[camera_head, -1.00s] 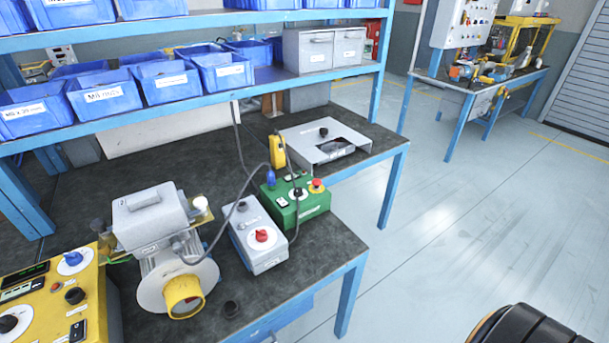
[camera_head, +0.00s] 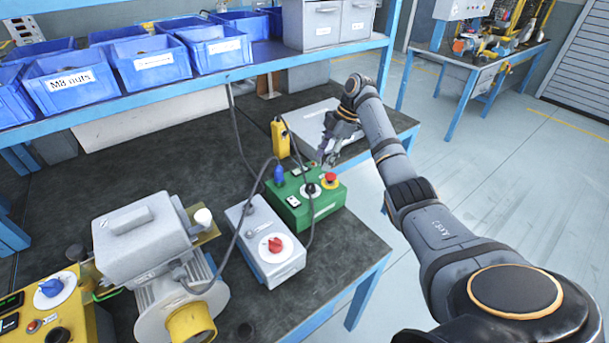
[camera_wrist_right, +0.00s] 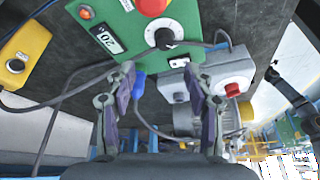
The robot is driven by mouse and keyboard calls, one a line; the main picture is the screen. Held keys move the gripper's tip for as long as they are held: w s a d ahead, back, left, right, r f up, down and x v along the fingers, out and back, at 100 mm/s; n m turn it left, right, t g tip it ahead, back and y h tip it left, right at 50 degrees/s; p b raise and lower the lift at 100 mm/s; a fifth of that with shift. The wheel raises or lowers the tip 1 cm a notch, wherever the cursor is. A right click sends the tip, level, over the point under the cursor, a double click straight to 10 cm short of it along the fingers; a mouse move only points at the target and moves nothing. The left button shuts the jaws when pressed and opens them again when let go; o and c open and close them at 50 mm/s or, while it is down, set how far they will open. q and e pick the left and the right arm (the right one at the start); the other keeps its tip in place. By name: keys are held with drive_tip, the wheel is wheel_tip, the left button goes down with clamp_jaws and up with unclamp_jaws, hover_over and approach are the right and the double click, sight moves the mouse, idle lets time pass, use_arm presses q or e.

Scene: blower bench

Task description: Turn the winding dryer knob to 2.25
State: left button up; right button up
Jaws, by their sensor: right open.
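A green box (camera_head: 327,206) on the bench has a black knob (camera_head: 311,189) on a white dial and a red emergency stop (camera_head: 330,178) beside it. No label naming the winding dryer is readable. In the right wrist view the black knob (camera_wrist_right: 163,38) and a small display reading about 20 (camera_wrist_right: 108,38) are near the top. My right gripper (camera_head: 329,157) is open and empty, above and behind the green box. In the wrist view its open fingers (camera_wrist_right: 161,82) are apart from the knob. My left gripper is out of view.
A grey box with a red knob (camera_head: 275,244) stands left of the green box. A grey motor (camera_head: 140,240) and a yellow panel with a blue knob (camera_head: 51,287) are further left. A yellow handheld unit (camera_head: 280,138) and cables stand close behind. Blue bins (camera_head: 150,62) fill the shelf.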

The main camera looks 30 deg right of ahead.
sight(311, 186)
drive_tip(key=f, duration=0.1)
drive_tip(key=a+f, duration=0.1)
drive_tip(key=f, duration=0.1)
drive_tip(key=shift+s+a+p, duration=0.25)
drive_tip(key=shift+a+p, duration=0.1)
drive_tip(key=x, duration=0.6)
drive_tip(key=shift+w+p, duration=0.1)
drive_tip(key=shift+p, duration=0.25)
drive_tip(key=shift+f, duration=0.25)
drive_tip(key=shift+w+f, duration=0.1)
drive_tip(key=shift+f, duration=0.05)
drive_tip(key=shift+c, duration=0.7)
drive_tip(key=c, duration=0.9)
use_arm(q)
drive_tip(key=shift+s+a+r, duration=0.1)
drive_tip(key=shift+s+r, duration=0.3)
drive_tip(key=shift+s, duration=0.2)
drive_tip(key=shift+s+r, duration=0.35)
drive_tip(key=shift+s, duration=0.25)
use_arm(e)
clamp_jaws()
